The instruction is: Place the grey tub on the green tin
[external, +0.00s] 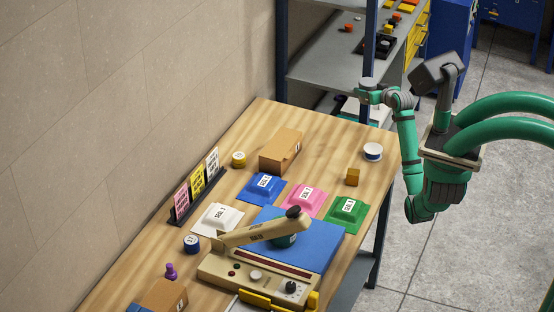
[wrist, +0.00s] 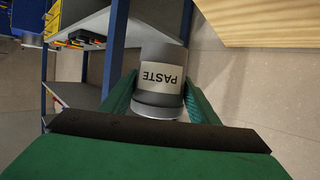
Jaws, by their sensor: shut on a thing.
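The grey tub (wrist: 160,80), with a white label reading "PASTE" upside down, sits between the green fingers of my gripper (wrist: 160,100) in the wrist view. In the external view my gripper (external: 372,97) holds the tub (external: 367,83) up beyond the far end of the table, in front of the shelf rack. A dark green round thing (external: 284,241) shows partly under the beige press arm; I cannot tell whether it is the green tin. A green block with a white label (external: 346,209) lies on the table's right side.
The press (external: 258,272) fills the near part. Free wood lies around the white-and-blue tin.

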